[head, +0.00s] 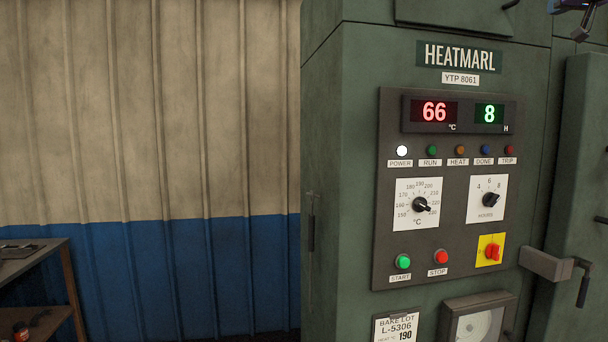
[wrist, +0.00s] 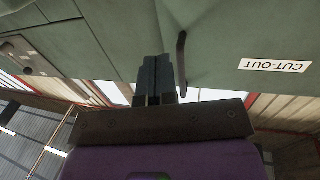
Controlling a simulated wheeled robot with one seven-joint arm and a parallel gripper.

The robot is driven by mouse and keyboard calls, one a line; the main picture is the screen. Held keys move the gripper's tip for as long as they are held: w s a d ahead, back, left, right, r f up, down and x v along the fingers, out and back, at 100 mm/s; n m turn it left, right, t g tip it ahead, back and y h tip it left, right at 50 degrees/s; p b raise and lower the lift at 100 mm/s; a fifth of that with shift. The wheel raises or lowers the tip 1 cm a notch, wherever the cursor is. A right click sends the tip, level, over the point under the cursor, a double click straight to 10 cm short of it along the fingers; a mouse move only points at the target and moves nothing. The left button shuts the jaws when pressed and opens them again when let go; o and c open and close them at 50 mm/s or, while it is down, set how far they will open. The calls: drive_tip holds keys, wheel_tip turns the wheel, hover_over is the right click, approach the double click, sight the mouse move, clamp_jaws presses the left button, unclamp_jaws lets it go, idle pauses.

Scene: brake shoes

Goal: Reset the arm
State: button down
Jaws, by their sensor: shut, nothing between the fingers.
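My gripper (wrist: 155,75) shows in the wrist view with its two dark fingers together and nothing between them. It is beside a dark curved handle (wrist: 181,60) on a green surface; I cannot tell whether they touch. In the head view, a small dark part of my arm or gripper shows at the top right corner, mostly cut off. The green HEATMARL oven (head: 345,150) fills the right half of the head view.
The oven's control panel (head: 460,275) has dials, lamps, displays reading 66 and 8, and start and stop buttons. A door latch (head: 546,264) juts out at the right. An inverted CUT-OUT label (wrist: 274,65) shows in the wrist view. A shelf (head: 55,258) stands left.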

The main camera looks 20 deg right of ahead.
drive_tip(key=w+a+f+n+g+y, duration=0.1)
drive_tip(key=w+a+f, duration=0.35)
drive_tip(key=a, duration=0.35)
drive_tip(key=w+a+f+g+y, duration=0.25)
drive_tip(key=a+f, duration=0.25)
drive_tip(key=a, duration=0.4)
drive_tip(key=w+a+f+n+g+y, duration=0.1)
drive_tip(key=w+a+f, duration=0.3)
drive_tip(key=a, duration=0.4)
drive_tip(key=s+a+f+g, duration=0.1)
drive_tip(key=s+a+f, duration=0.2)
drive_tip(key=a+f, duration=0.3)
drive_tip(key=s+a+f+g, duration=0.1)
drive_tip(key=s+a+f, duration=0.25)
drive_tip(key=a, duration=0.45)
drive_tip(key=s+a+f+n+g, duration=0.1)
drive_tip(key=s+a+f, duration=0.4)
drive_tip(key=s+f, duration=0.7)
drive_tip(key=s+a+f+g+y, duration=0.1)
drive_tip(key=s+a+f+g, duration=0.3)
drive_tip(key=s+f, duration=0.8)
wheel_tip(320, 180, down, 3)
drive_tip(key=shift+a+n, duration=0.4)
drive_tip(key=shift+a, duration=0.6)
drive_tip(key=shift+y, duration=0.25)
